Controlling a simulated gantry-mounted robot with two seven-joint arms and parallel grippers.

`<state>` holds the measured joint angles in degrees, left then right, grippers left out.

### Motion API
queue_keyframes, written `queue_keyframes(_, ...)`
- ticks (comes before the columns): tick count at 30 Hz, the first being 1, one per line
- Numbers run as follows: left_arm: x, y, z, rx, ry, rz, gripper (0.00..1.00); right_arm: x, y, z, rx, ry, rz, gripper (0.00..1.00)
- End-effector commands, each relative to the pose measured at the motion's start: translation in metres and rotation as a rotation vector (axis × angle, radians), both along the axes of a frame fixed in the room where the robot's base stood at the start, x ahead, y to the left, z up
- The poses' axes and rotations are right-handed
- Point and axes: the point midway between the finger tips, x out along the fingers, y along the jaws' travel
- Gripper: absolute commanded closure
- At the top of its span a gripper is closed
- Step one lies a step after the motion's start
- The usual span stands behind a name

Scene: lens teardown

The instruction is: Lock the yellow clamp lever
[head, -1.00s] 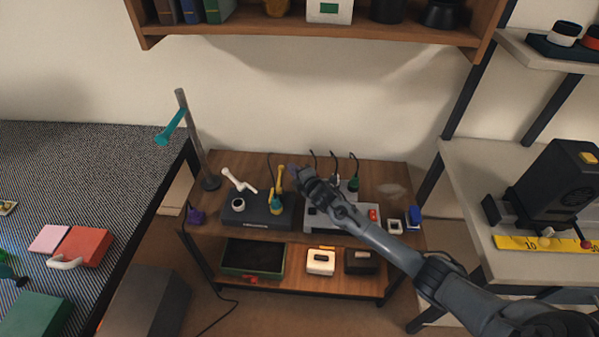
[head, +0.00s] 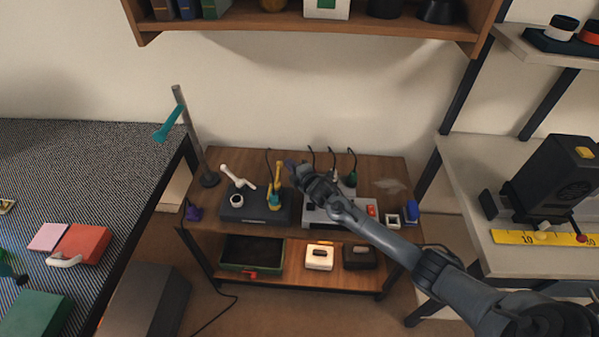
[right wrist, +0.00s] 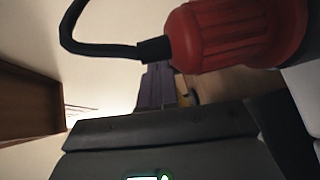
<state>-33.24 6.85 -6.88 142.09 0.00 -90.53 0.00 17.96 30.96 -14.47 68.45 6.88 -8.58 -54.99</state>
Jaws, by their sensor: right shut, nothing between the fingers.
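The yellow clamp lever (head: 279,176) stands roughly upright on the dark grey base unit (head: 246,217) on the small wooden table, with a teal part low on it. My right gripper (head: 290,165) is shut and empty just right of the lever's upper end; whether they touch cannot be told. In the right wrist view my purple-grey fingers (right wrist: 158,86) show in the middle, partly hidden by a red handle. A small bit of yellow (right wrist: 191,96) shows beside them, possibly the lever. My left gripper is not seen.
A white lever (head: 237,177) and white ring (head: 236,200) are on the same base unit's left side. A grey station (head: 312,215) with cabled tools is under my right forearm. The red handle (right wrist: 235,35) is close to the wrist camera. A lamp-like post (head: 196,140) stands left.

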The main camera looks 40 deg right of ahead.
Motion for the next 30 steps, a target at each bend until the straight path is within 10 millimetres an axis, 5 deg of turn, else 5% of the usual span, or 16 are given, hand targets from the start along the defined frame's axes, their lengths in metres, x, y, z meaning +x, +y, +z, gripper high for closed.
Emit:
queue_keyframes(18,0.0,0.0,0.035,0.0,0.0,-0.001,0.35,-0.084,0.014,0.017,-0.001,0.002,0.0,1.0)
queue_keyframes(30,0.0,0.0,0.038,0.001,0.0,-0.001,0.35,-0.098,0.017,0.02,0.0,0.0,-0.001,1.0)
